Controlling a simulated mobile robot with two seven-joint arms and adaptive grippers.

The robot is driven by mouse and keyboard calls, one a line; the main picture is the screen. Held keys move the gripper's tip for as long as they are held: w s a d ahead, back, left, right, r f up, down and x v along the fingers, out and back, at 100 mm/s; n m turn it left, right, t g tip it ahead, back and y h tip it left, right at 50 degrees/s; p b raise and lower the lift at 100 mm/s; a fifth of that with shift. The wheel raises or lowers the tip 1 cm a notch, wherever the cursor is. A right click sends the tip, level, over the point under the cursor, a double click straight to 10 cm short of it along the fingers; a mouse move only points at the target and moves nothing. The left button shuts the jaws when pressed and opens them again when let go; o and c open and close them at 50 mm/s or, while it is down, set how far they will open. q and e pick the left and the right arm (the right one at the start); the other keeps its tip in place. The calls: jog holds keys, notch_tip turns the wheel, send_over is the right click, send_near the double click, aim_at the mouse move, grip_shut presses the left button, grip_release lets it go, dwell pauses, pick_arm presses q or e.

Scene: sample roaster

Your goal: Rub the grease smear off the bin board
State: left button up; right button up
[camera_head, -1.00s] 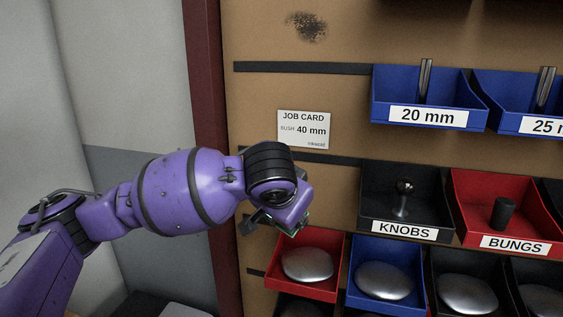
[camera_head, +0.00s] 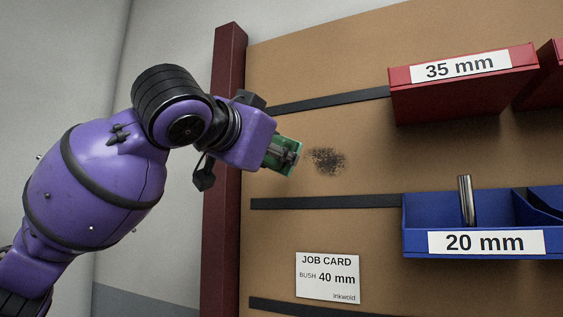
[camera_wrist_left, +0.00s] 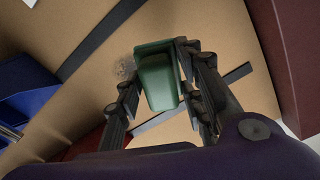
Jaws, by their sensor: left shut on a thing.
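The grease smear (camera_head: 327,161) is a dark, speckled patch on the brown bin board (camera_head: 372,150), between two black rails. It also shows faintly in the left wrist view (camera_wrist_left: 124,70), beside the held thing. My left gripper (camera_head: 285,153) is shut on a green block-like thing (camera_head: 291,142), which fills the space between the fingers in the left wrist view (camera_wrist_left: 155,75). The green thing is just left of the smear in the head view. I cannot tell whether it touches the board. My right gripper is not in view.
A red bin (camera_head: 462,88) marked 35 mm hangs at upper right. A blue bin (camera_head: 420,218) marked 20 mm holds an upright metal pin (camera_head: 466,200). A white job card (camera_head: 328,290) is below the smear. A dark red post (camera_head: 224,150) edges the board.

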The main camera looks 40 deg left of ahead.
pick_arm(q)
jog(key=shift+w+a, duration=0.15)
jog(key=shift+w, duration=0.45)
jog(key=shift+p+x, duration=0.5)
jog(key=shift+x, duration=1.8)
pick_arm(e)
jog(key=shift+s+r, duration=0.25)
pick_arm(q)
jog(key=shift+w, duration=0.15)
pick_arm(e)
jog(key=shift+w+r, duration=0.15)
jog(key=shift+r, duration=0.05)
pick_arm(q)
jog(key=shift+p+x, duration=0.45)
jog(key=shift+x, duration=0.35)
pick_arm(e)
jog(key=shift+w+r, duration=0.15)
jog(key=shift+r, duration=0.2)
